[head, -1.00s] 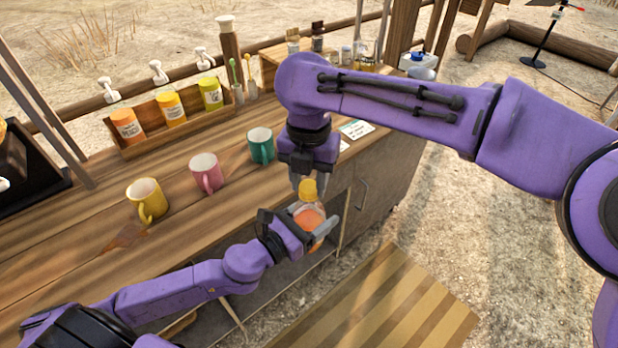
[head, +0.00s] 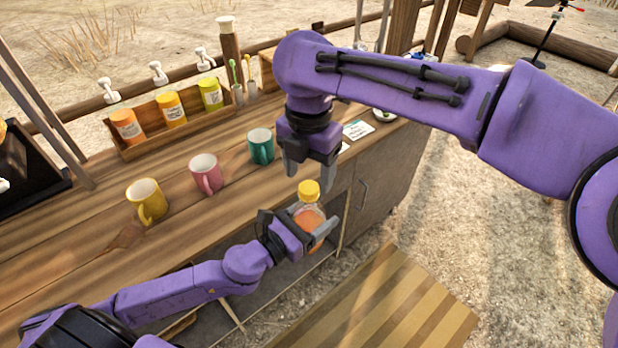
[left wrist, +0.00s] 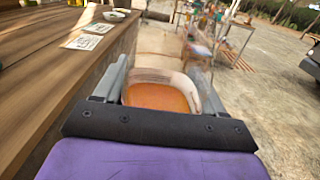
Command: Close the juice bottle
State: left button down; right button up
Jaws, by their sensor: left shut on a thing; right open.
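The juice bottle (head: 308,214) is clear with orange juice inside and stands roughly upright. Its yellow cap (head: 309,189) sits on the neck; whether it is screwed tight I cannot tell. My left gripper (head: 320,232) is shut around the bottle's body and holds it in front of the counter's edge. The left wrist view shows the bottle (left wrist: 160,97) between the two fingers, with its cap out of frame. My right gripper (head: 308,176) is open above the cap, its fingers apart and clear of it.
The wooden counter (head: 90,235) carries a yellow mug (head: 147,201), a pink mug (head: 206,174) and a teal mug (head: 261,146). A wooden rack (head: 165,135) with labelled jars stands behind them. A card (head: 358,130) lies near the right end. Open ground lies to the right.

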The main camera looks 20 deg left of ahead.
jog(key=shift+r, duration=0.9)
jog(key=shift+c, duration=0.4)
notch_tip(320, 180, up, 4)
jog(key=n, duration=0.5)
jog(key=shift+f, duration=0.25)
notch_tip(320, 180, down, 8)
jog(key=shift+f, duration=0.1)
